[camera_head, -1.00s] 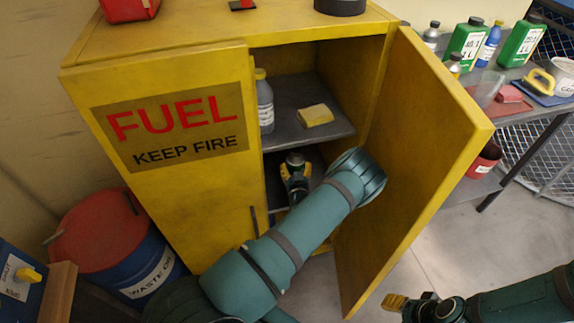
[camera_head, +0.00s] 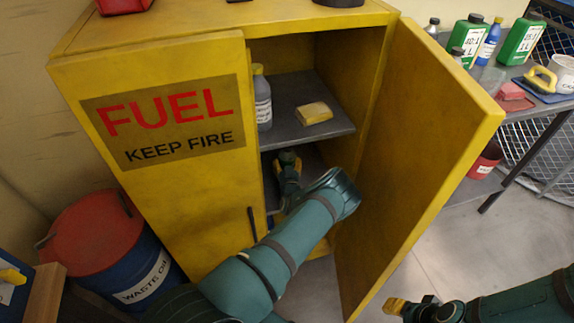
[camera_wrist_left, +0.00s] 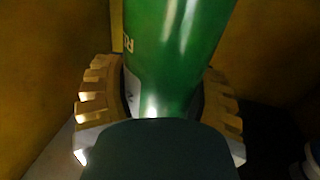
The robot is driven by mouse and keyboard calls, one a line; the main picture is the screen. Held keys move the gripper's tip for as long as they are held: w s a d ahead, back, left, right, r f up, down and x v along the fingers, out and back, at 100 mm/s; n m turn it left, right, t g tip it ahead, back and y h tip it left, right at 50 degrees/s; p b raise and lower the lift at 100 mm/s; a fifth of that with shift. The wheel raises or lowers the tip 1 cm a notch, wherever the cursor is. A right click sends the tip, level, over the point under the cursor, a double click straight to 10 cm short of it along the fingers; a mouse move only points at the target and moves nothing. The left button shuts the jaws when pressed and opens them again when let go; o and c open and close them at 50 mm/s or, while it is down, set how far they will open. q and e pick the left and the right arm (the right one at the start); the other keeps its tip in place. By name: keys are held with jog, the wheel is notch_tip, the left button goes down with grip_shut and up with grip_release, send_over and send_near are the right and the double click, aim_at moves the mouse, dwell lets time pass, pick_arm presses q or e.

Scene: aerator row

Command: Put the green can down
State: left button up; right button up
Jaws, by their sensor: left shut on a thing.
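The green can (camera_wrist_left: 175,50) fills the middle of the left wrist view, with part of a pale label showing. My left gripper (camera_wrist_left: 160,100) is shut on it, with a ribbed yellow finger on each side. In the head view my left arm reaches into the open yellow cabinet (camera_head: 150,215), and its wrist and gripper (camera_head: 288,168) are below the middle shelf (camera_head: 290,108). The can's base and what lies under it are hidden. My right gripper (camera_head: 397,306) is outside the cabinet at the lower right; its finger opening is unclear.
The open cabinet door (camera_head: 420,150) stands right of my left arm. A grey bottle (camera_head: 263,103) and a yellow block (camera_head: 313,112) sit on the middle shelf. A blue drum with a red lid (camera_head: 90,235) stands at left. A workbench with bottles (camera_head: 520,110) is at right.

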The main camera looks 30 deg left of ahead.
pick_arm(q)
jog(key=shift+w+a, duration=0.1)
jog(key=shift+w, duration=0.05)
jog(key=shift+f, duration=0.15)
jog(key=shift+f, duration=0.15)
jog(key=o, duration=1.2)
jog(key=shift+o, duration=0.2)
